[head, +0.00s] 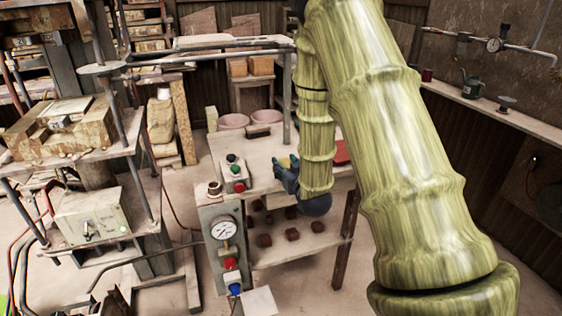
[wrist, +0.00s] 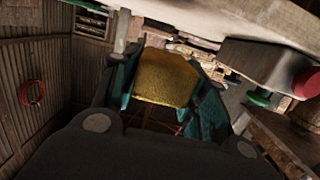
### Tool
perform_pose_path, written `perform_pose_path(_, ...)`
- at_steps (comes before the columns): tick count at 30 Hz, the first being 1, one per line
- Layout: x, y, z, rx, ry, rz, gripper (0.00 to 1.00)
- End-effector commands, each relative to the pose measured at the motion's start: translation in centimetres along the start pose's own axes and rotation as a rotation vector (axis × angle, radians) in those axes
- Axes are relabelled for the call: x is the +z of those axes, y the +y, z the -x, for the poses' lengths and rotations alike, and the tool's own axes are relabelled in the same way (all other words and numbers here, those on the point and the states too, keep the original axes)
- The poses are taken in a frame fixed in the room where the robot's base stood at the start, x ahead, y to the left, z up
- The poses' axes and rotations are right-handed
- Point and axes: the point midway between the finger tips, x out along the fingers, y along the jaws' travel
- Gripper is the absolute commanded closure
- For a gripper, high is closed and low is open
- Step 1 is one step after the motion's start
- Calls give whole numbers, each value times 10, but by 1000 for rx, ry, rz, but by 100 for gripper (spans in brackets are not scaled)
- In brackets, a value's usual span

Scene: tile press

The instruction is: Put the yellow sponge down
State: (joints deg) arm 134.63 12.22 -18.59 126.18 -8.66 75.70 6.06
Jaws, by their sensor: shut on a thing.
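The yellow sponge (wrist: 165,78) sits between the two teal fingers of my gripper (wrist: 165,95) in the wrist view. My gripper is shut on it. In the head view my gripper (head: 287,172) is at the worktable (head: 262,160), beside the control box with buttons, and only a small yellow bit of the sponge (head: 284,161) shows. Part of the gripper and sponge is hidden by my arm. I cannot tell whether the sponge touches the tabletop.
A button box (head: 234,174) stands on the table left of my gripper; its red button (wrist: 306,84) is close in the wrist view. A red item (head: 342,152) lies right of my arm. A gauge (head: 223,228) is on the front panel. Dark red pieces (head: 264,240) lie on the lower shelf.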

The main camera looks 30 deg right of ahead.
Motion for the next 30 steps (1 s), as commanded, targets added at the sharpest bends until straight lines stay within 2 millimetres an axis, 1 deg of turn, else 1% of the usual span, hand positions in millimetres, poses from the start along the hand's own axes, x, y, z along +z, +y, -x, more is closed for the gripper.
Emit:
perform_pose_path(1, -1, 2, -10, 0, 0, 1, 86)
perform_pose_path(9, -4, 13, -64, 0, 1, 1, 86)
perform_pose_path(12, -4, 16, -80, 0, 1, 1, 86)
perform_pose_path(15, -4, 18, -92, 0, 0, 1, 86)
perform_pose_path(18, -4, 20, -98, 0, 0, 1, 86)
perform_pose_path(22, -1, 20, -100, 0, -1, 1, 86)
perform_pose_path(30, 23, 20, -102, 0, -3, 1, 86)
